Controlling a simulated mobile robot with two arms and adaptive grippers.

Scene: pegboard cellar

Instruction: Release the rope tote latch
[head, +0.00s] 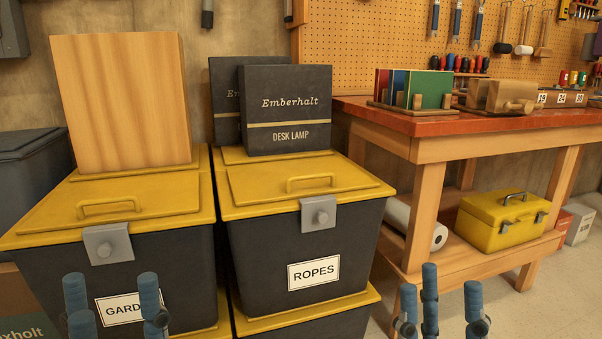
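The rope tote (255,265) is a dark bin with a yellow lid (245,190) and a white ROPES label (313,272). Its latch (318,214) is a grey plate with a round knob, lying flat over the front edge of the lid. The lid is down. My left gripper (112,300) is at the bottom left, in front of the GARDEN-type label, with its blue fingers apart and nothing between them. My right gripper (438,308) is at the bottom right, right of and below the rope tote, fingers apart and empty. Neither gripper touches the latch.
A similar tote (185,270) with its own latch (107,244) stands left, bearing a wooden block (122,100). Black Emberhalt boxes (290,115) stand on the rope tote's lid. Another yellow-lidded tote (300,318) is underneath. A workbench (480,140) stands right.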

